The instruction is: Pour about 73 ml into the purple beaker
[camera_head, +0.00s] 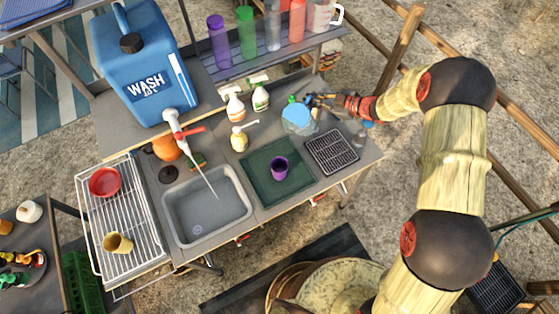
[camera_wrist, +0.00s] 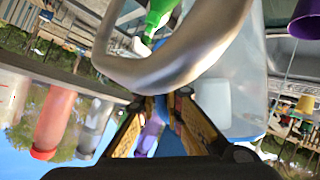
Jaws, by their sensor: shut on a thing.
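The purple beaker (camera_head: 279,167) stands upright on the green mat (camera_head: 262,185) right of the sink; it also shows at the top right of the wrist view (camera_wrist: 306,20). My gripper (camera_head: 312,100) is shut on the handle of a clear jug (camera_head: 297,118) holding something pale blue. In the wrist view the jug's thick handle (camera_wrist: 165,72) crosses in front of my fingers (camera_wrist: 172,120), with the clear body (camera_wrist: 226,70) beyond it. The jug is behind and to the right of the beaker, apart from it. I cannot tell its tilt, its fill level or whether it touches the counter.
A blue water container (camera_head: 143,65) with a tap stands behind the sink (camera_head: 207,207). Soap bottles (camera_head: 238,138) stand near the jug. A black rack (camera_head: 332,152) lies right of the mat. Several coloured bottles (camera_head: 246,32) line the back shelf. A wire rack (camera_head: 125,225) is at left.

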